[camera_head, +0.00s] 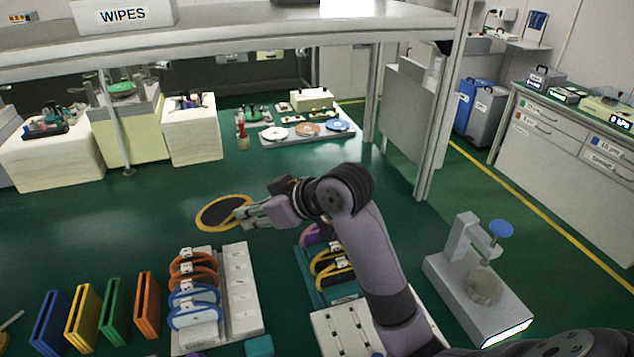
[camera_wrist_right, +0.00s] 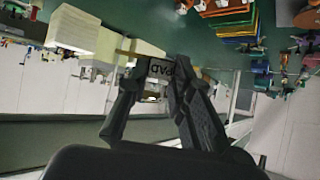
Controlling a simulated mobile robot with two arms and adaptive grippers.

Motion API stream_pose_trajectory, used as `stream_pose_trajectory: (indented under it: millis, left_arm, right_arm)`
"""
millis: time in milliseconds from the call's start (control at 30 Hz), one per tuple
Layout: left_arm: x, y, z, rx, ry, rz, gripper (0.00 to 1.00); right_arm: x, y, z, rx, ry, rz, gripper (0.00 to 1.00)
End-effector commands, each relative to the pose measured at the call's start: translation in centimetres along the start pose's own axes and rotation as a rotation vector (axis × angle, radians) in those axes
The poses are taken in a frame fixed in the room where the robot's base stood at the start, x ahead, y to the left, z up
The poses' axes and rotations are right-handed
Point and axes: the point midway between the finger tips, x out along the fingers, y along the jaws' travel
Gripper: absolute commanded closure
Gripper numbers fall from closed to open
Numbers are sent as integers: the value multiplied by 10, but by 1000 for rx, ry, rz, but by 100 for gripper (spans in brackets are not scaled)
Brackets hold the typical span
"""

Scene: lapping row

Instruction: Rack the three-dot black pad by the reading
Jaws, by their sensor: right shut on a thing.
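My right gripper (camera_head: 250,212) is shut on the near right edge of a round black pad with a yellow rim (camera_head: 218,212), held out over the green surface. In the wrist view the two fingers (camera_wrist_right: 158,82) close on a small lettered tab (camera_wrist_right: 161,70), with the pad nearly edge-on. No dots can be made out on the pad. A rack with orange- and blue-rimmed pads (camera_head: 236,268) stands in front of it. A second rack with purple- and yellow-rimmed pads (camera_head: 331,276) is partly hidden by my right arm. A grey gauge stand with a blue knob (camera_head: 483,287) has a lit display, unreadable here.
Upright blue, yellow, green and orange holders (camera_head: 114,310) stand at lower left. A white tray with discs (camera_head: 307,132) lies farther back. An overhead shelf (camera_head: 250,28) and its posts cross the view.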

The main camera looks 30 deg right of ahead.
Motion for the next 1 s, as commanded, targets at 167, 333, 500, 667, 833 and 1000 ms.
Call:
stream_pose_trajectory:
  millis: [167,333,500,667,833,1000]
  left_arm:
    - [-38,4,16,-1,-27,6,56]
    - [-62,7,21,-1,-41,10,56]
    - [-86,6,18,-1,-40,10,56]
    - [-106,6,11,0,-33,10,56]
    - [-130,4,-1,0,-18,8,56]
    - [-159,3,-5,0,-18,8,56]
  right_arm:
    - [11,6,-17,-274,-170,-340,100]
    - [13,16,-17,-579,-326,-603,100]
    - [7,44,-8,-939,-474,-804,100]
    - [-2,78,5,-1254,-568,-906,100]
    - [-18,119,20,-1616,-630,-956,100]
    - [-37,163,47,-2055,-639,-920,100]
